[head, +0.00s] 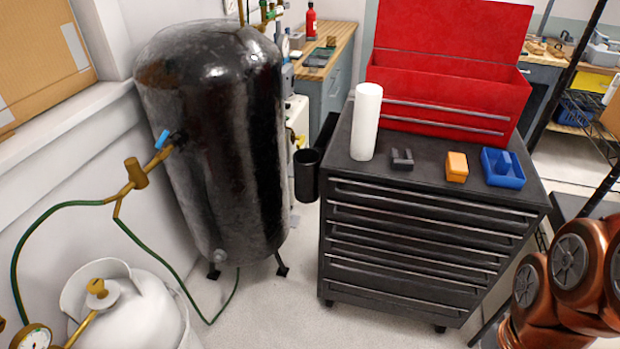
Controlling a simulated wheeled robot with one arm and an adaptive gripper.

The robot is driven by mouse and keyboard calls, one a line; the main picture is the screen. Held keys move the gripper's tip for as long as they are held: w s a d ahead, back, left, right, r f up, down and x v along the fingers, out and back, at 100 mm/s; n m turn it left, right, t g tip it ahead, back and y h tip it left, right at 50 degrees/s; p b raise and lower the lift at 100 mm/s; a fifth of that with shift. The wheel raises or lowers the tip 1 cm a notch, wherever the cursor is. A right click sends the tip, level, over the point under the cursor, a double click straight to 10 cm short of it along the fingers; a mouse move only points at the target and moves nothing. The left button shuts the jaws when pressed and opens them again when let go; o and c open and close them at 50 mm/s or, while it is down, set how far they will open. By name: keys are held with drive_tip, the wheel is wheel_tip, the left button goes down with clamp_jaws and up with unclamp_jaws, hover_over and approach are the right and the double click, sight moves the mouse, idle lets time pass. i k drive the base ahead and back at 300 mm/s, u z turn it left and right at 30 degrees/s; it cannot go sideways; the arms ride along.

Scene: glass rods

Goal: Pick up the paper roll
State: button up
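The paper roll (366,122) is a white cylinder standing upright on the left part of the black tool cart's top (425,182). Nothing touches or covers it from this view. Part of my copper-coloured arm shows at the lower right. My gripper is outside the picture.
A red toolbox (450,70) with its lid up stands behind the roll. A dark grey block (402,160), an orange block (456,167) and a blue bin (502,167) sit to the right. A tall black tank (215,150) and black cup holder (306,175) are left.

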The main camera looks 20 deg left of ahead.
sight(368, 96)
drive_tip(key=z, duration=0.9)
drive_tip(key=k, duration=0.55)
drive_tip(key=u, duration=2.2)
drive_tip(key=i, duration=1)
drive_tip(key=z, duration=0.05)
